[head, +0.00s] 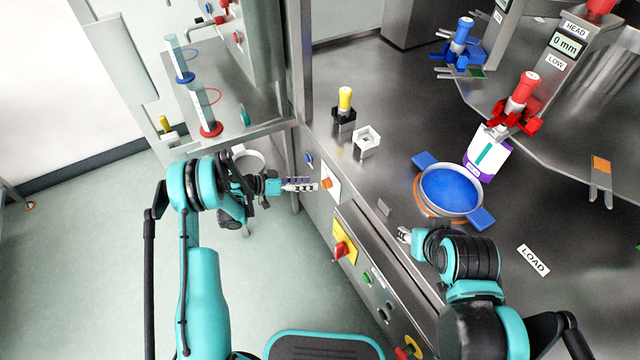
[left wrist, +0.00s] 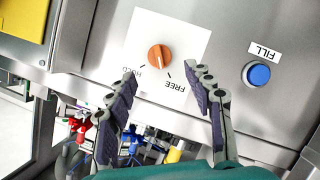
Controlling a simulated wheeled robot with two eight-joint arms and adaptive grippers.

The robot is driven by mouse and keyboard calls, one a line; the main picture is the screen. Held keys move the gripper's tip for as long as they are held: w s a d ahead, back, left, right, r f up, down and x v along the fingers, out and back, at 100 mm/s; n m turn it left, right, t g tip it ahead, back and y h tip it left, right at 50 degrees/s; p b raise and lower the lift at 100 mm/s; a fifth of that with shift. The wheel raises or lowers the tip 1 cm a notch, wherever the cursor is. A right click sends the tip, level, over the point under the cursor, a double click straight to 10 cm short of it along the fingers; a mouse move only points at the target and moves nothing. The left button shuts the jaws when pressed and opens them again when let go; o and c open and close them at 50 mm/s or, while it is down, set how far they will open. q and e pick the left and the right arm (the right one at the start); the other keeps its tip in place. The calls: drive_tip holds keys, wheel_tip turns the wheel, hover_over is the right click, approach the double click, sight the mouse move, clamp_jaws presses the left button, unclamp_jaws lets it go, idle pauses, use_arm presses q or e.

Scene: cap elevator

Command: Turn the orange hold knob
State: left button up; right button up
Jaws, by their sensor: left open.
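The orange hold knob (head: 327,183) sits on a white plate on the steel front panel. In the left wrist view the knob (left wrist: 160,57) shows between the words HOLD and FREE, which appear upside down. A pale line runs across it, roughly up and down in the picture. My left gripper (head: 314,185) is just left of the knob in the head view. In the left wrist view its open, empty fingers (left wrist: 161,76) lie to either side below the knob, apart from it. My right gripper (head: 403,235) is over the counter's front edge; its finger opening is unclear.
A blue FILL button (left wrist: 257,74) is beside the white plate. A red knob on a yellow plate (head: 345,248) and several other controls are lower on the panel. A blue bowl-like part (head: 450,188) and a white box (head: 367,140) stand on the counter.

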sight(326, 184)
use_arm(q)
drive_tip(key=b+x, duration=0.1)
drive_tip(key=x, duration=0.4)
drive_tip(key=shift+d+f, duration=0.1)
drive_tip(key=shift+d, duration=0.05)
